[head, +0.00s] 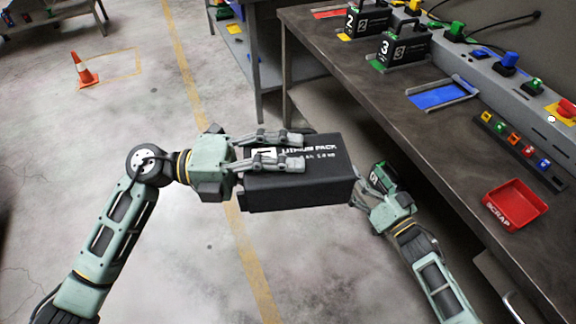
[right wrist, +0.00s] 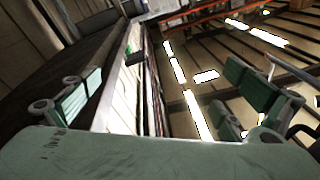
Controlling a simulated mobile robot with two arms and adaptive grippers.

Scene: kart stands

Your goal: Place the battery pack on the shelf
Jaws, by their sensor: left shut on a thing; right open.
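The battery pack (head: 300,190) is a black box marked "LITHIUM PACK". My left gripper (head: 302,150) is shut on it, with its fingers across the top and left part. It is held in front of the workbench, over the open floor. My right gripper (head: 372,200) is beside the pack's right end, partly hidden by it; whether they touch cannot be told. In the right wrist view its fingers (right wrist: 160,98) are spread apart with nothing between them. A grey rack with a lower shelf (head: 268,72) stands at the top, behind the bench's left end.
The dark workbench (head: 440,145) runs along the right. It carries two numbered black packs (head: 402,48), a blue pad (head: 443,95) in a grey frame, a strip of coloured parts (head: 515,138) and a red scrap bin (head: 515,203). An orange cone (head: 84,72) stands far left.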

